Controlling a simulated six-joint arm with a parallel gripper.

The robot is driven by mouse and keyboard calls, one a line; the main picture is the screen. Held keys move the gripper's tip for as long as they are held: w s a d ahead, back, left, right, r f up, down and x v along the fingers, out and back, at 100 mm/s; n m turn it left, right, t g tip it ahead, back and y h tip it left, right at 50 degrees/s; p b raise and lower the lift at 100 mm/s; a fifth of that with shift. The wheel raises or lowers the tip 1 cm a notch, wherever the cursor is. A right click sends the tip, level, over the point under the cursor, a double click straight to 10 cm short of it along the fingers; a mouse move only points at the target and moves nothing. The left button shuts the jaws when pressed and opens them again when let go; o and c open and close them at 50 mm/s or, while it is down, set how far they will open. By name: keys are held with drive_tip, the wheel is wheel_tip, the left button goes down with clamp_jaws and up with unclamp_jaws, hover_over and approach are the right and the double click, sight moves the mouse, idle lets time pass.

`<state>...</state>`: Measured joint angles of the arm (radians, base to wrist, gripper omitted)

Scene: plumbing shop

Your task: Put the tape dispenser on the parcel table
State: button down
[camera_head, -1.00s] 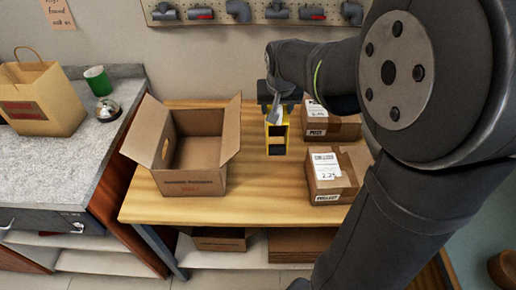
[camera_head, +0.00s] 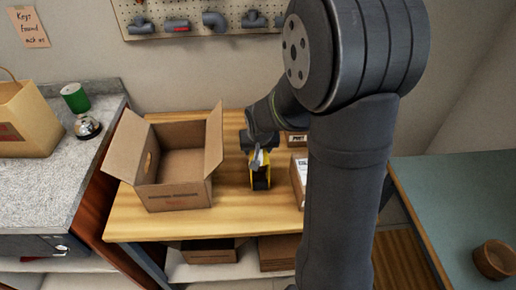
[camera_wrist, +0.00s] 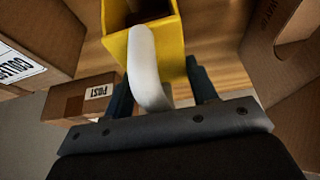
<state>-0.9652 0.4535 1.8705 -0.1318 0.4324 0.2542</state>
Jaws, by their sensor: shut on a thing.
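The yellow tape dispenser (camera_head: 261,178) with a dark lower part is held in my gripper (camera_head: 258,155). In the wrist view the dispenser (camera_wrist: 172,58) is large, and its pale curved handle (camera_wrist: 150,75) runs between the two dark fingers (camera_wrist: 162,92). The gripper is shut on it. The wooden parcel table (camera_head: 232,210) is beneath, and the dispenser is over its bare middle. I cannot tell whether its underside touches the wood.
An open cardboard box (camera_head: 180,195) stands left of the dispenser. A labelled parcel (camera_head: 299,180) is close on its right, partly behind my arm, with a POST parcel (camera_head: 297,139) behind. A grey counter (camera_head: 45,190) is at left, a blue-green surface (camera_head: 450,200) at right.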

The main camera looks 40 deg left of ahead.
drive_tip(key=c, duration=0.6)
unclamp_jaws()
drive_tip(key=shift+f, duration=0.1)
drive_tip(key=v, duration=1.2)
drive_tip(key=x, duration=1.2)
